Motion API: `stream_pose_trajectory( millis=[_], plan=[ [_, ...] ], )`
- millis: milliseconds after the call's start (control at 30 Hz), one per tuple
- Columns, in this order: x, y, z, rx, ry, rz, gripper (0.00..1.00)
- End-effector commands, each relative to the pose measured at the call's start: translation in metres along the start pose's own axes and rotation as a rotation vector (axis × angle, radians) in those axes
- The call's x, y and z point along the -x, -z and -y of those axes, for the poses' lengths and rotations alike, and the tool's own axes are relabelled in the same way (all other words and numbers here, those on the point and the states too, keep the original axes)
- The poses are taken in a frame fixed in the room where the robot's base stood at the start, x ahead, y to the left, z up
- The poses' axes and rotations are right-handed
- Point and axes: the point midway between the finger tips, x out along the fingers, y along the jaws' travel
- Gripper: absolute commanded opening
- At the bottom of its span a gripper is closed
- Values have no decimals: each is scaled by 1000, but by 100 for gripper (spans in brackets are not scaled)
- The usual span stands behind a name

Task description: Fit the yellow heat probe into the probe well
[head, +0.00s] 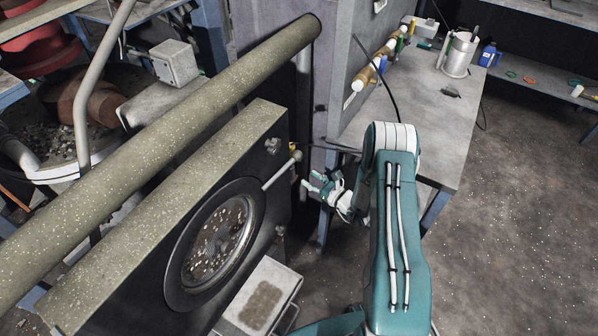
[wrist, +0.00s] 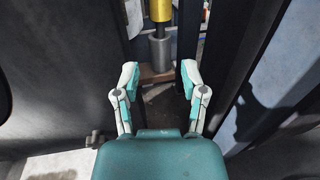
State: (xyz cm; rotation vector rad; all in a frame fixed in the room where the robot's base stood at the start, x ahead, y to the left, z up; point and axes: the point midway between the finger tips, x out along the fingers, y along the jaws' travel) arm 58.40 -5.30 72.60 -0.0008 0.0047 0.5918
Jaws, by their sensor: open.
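My gripper (wrist: 159,72) is open and empty, its two fingers spread apart. In the wrist view, the yellow heat probe (wrist: 160,9) stands upright beyond the fingertips, cut off by the top edge. A grey metal cylinder (wrist: 160,52) is below the yellow part, over a brown block; I cannot tell if it belongs to the probe. In the head view, my gripper (head: 315,182) points left toward the dark machine panel, and a small bit of yellow (head: 293,178) shows beside it, mostly hidden. I cannot make out the probe well for certain.
A dark panel with a round window (head: 218,243) and a light lever (head: 282,169) stands left of my gripper. A speckled beam (head: 150,170) runs above it. A grey bench (head: 425,110) with bottles and a metal canister (head: 459,54) is behind my arm. Floor at right is clear.

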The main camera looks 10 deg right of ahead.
Motion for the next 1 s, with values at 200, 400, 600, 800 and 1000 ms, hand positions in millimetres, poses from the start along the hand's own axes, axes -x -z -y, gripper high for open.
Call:
stream_pose_trajectory(
  millis=[200, 400, 600, 800, 1000],
  plan=[
    [31, 0, 1, 1, 2, 1, 55],
    [38, 0, 0, 2, 0, 3, 55],
    [37, 0, 0, 2, 0, 3, 55],
    [37, 0, 1, 2, 0, 3, 55],
    [37, 0, 1, 1, 0, 2, 55]
  ],
)
